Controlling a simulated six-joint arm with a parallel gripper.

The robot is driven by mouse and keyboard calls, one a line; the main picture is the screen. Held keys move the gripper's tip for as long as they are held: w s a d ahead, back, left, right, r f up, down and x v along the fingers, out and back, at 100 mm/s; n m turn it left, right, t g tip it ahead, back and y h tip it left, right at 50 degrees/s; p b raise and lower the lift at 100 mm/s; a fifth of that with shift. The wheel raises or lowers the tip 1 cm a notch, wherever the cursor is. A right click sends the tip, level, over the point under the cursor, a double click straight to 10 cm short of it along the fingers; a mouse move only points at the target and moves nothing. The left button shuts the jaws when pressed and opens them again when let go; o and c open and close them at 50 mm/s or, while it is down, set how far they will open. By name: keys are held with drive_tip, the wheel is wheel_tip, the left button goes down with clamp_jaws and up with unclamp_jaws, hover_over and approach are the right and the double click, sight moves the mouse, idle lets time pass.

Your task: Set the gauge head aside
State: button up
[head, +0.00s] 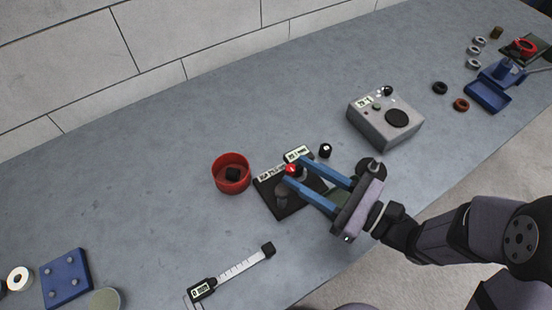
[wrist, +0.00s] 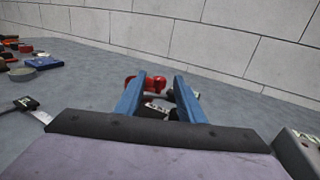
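The gauge appears to be a small dark unit with a white display (head: 297,154) and a red part (head: 291,169), over a labelled black base plate (head: 266,194). I cannot tell exactly which piece is the gauge head. My gripper (head: 294,169) reaches over the plate from the right, its two blue fingers apart, with the red part near the tips. In the wrist view, my gripper (wrist: 159,85) shows a wide gap between the fingers, with a display (wrist: 155,112) low between them. No firm contact shows. The fingers partly hide the plate.
A small black cylinder (head: 326,151) and a grey box (head: 386,119) stand to the right. A caliper-like scale (head: 232,273) lies in front.

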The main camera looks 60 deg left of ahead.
drive_tip(key=p+x, duration=0.1)
drive_tip(key=x, duration=0.6)
idle(0.4)
drive_tip(key=shift+a, duration=0.15)
drive_tip(key=shift+c, duration=0.3)
clamp_jaws()
